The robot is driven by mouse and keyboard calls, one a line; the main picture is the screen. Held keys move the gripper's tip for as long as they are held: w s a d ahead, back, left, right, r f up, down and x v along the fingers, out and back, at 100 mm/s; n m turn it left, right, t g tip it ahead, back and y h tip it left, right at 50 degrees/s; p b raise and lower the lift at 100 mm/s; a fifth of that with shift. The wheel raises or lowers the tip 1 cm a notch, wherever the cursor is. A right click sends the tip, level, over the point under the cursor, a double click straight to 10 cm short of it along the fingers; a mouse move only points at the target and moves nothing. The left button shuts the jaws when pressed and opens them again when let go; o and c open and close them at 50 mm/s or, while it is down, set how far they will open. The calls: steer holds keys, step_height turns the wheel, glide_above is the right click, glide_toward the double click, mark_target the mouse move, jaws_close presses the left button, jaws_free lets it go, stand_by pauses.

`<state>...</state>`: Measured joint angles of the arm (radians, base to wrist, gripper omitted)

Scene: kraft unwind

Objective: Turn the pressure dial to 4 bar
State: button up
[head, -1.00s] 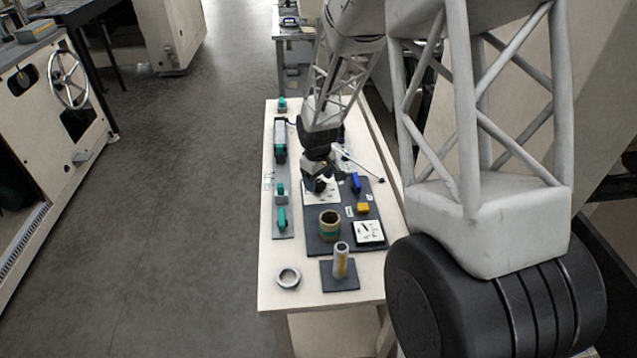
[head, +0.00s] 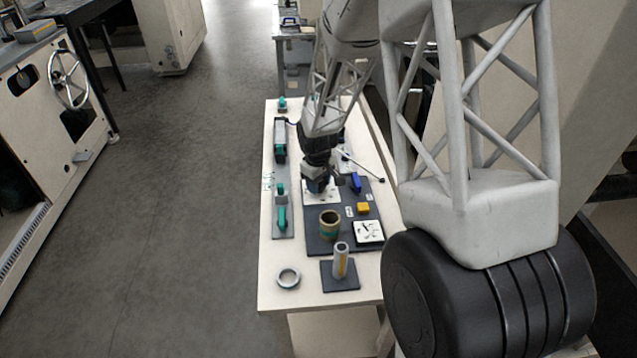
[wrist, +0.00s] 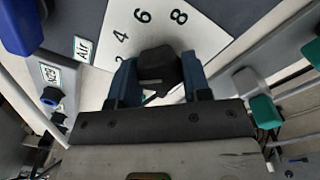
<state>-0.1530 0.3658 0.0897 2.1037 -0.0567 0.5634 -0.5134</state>
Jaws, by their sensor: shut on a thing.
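The pressure dial has a white plate (wrist: 205,45) with 2, 4, 6 and 8 printed in an arc, the 2 partly hidden. Its black knob (wrist: 158,70) sits between the two blue fingers of my gripper (wrist: 158,80), which is shut on it. I cannot tell which number the knob points at. In the head view, my gripper (head: 318,186) is over the white dial plate (head: 328,198) and hides the knob. A white square gauge (head: 368,232) with dark marks lies at the right front of the dark panel; its reading is too small to tell.
A blue lever (head: 355,183) and a yellow block (head: 363,208) are right of my gripper. A brown-green ring (head: 329,225), an upright cylinder (head: 340,262) and a grey ring (head: 288,278) stand nearer. Green-handled clamps line the left edge.

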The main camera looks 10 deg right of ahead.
steer(key=shift+m, duration=0.3)
steer(key=m, duration=0.3)
steer(key=shift+m, duration=2.2)
steer(key=o, duration=0.9)
steer(key=shift+o, duration=0.2)
steer(key=shift+r, duration=0.1)
steer(key=shift+a+r, duration=0.15)
steer(key=shift+r, duration=3.7)
